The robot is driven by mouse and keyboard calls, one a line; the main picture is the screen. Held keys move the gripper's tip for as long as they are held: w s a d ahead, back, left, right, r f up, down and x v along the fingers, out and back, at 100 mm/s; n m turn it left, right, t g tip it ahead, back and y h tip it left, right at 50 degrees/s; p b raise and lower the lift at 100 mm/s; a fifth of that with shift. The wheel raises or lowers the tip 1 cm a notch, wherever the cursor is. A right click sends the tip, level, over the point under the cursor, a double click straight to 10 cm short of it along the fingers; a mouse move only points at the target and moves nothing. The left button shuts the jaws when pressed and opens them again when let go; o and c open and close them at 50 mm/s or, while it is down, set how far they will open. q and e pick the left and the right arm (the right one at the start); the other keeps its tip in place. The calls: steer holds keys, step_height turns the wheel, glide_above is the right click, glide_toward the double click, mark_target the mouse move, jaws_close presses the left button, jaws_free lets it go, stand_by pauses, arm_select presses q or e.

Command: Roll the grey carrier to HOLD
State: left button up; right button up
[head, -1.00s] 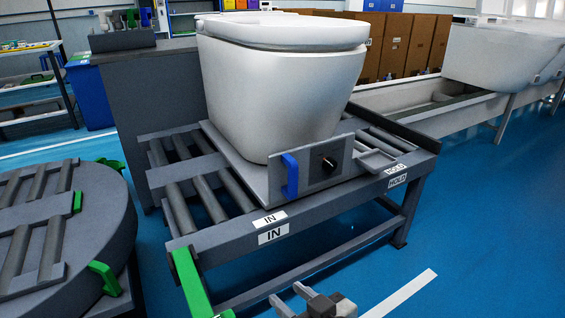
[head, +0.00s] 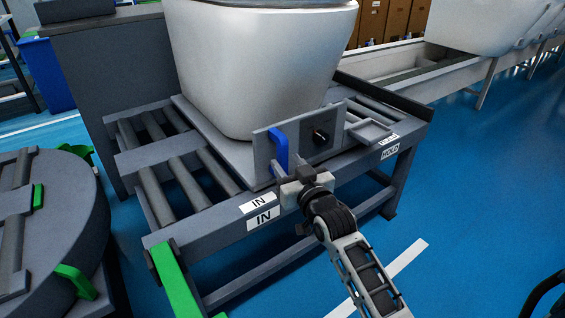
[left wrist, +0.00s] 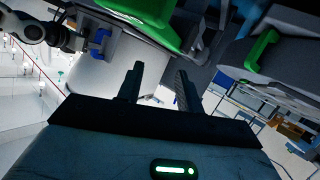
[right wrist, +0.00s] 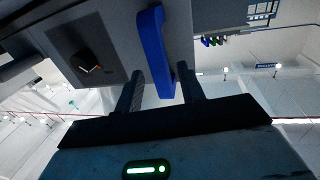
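The grey carrier (head: 213,152) lies on the roller table (head: 225,225) with a white toilet bowl (head: 255,75) on it. Its front panel bears a blue upright handle (head: 279,148) and a black dial (head: 320,137). The carrier sits between the IN label (head: 262,219) and the HOLD label (head: 389,151), with bare rollers on its left. My right gripper (head: 290,172) is at the blue handle. In the right wrist view the handle (right wrist: 155,50) stands between its parted fingers. My left gripper (left wrist: 156,70) shows only in its wrist view, open and empty.
A round grey roller turntable (head: 60,235) with green handles stands at left. A green bar (head: 175,280) sticks out at the table's IN end. A dark raised edge (head: 385,95) runs behind the HOLD end.

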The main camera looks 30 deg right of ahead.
mark_target(284, 160)
steer(key=shift+w+d+b, duration=0.1)
steer(key=shift+w+b, duration=0.25)
steer(key=shift+w, duration=1.4)
arm_select(q)
steer(key=shift+s+d+r, duration=0.1)
steer(key=shift+r, duration=0.15)
